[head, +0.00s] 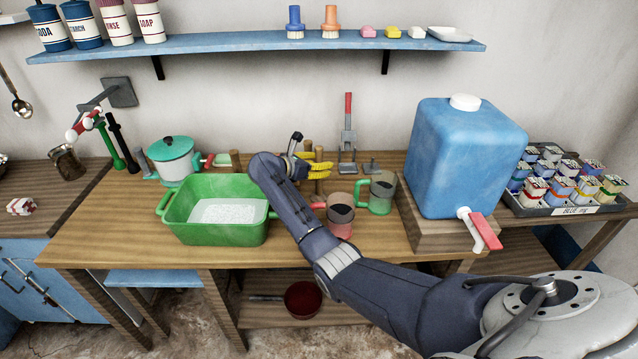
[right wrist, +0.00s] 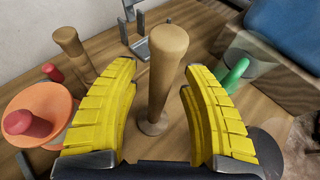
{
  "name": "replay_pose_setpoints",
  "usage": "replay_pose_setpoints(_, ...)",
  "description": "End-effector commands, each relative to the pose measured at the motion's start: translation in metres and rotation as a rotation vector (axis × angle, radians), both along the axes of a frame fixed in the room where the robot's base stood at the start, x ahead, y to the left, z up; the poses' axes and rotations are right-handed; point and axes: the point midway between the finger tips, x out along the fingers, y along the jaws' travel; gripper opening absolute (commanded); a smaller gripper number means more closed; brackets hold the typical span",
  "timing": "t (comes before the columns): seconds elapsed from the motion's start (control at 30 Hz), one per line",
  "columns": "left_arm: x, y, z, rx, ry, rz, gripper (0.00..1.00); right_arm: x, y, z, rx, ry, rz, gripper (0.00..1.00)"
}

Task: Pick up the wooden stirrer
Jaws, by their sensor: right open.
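The wooden stirrer (right wrist: 163,75) stands upright in the right wrist view, a pale tapered wooden rod with a rounded top and a wider foot on the table. My right gripper (right wrist: 160,105) is open, with its yellow ribbed fingers on either side of the rod. A gap shows between the rod and each finger. In the head view my right gripper (head: 319,165) is over the back middle of the wooden table (head: 150,222), and the fingers and wrist hide part of what stands there. My left gripper is not in view.
A second wooden post (right wrist: 72,45) stands nearby. A red mug (head: 340,214) and a green mug (head: 381,192) stand close on the right. A green basin (head: 218,232) is left of the arm, and a large blue container (head: 465,155) is at the right.

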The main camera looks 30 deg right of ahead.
Motion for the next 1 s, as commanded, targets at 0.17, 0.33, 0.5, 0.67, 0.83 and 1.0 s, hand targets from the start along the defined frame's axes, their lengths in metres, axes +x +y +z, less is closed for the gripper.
replay_pose_setpoints(0.17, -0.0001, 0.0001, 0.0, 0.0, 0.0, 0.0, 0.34, 0.0001, 0.0001, 0.0001, 0.0, 0.0, 0.0, 0.46)
replay_pose_setpoints(0.33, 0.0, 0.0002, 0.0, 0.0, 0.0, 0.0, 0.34, 0.0001, 0.0002, 0.0002, 0.0, 0.0, 0.0, 0.32)
replay_pose_setpoints(0.5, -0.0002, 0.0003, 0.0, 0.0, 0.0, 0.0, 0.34, 0.0, 0.0003, 0.0001, 0.0, 0.0, 0.0, 0.12)
replay_pose_setpoints(0.67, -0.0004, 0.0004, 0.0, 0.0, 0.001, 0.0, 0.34, 0.0001, 0.0002, 0.0001, 0.0, 0.0, 0.0, 0.0)
replay_pose_setpoints(0.83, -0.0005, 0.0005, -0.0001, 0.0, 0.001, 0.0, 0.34, 0.0, 0.0002, 0.0, 0.0, 0.0, 0.0, 0.0)
replay_pose_setpoints(1.0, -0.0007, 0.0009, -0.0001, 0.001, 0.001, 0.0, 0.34, 0.0, 0.0001, 0.0, 0.0, 0.0, 0.0, 0.0)
